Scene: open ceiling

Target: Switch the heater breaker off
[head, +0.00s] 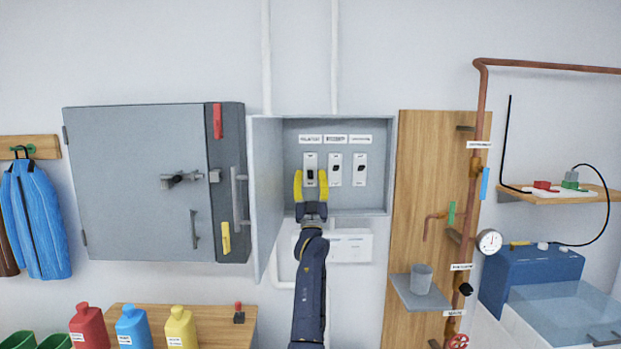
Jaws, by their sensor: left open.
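The open grey breaker box (385,200) on the wall holds three breakers side by side, each under a white label too small to read surely. I cannot tell which label names the heater. The left breaker (310,160), middle breaker (335,170) and right breaker (360,170) are pale plates with small dark toggles. My left gripper (310,179) has yellow fingertips and points up at the box. It is open, with its fingertips on either side of the left breaker's lower part. Contact with the toggle cannot be told. My right gripper is not in view.
The box's door (266,190) stands open at its left, close to my arm. A grey cabinet (135,170) is further left. A wooden panel (410,150) with copper pipes is at right. A bench (215,325) with coloured bottles is below left.

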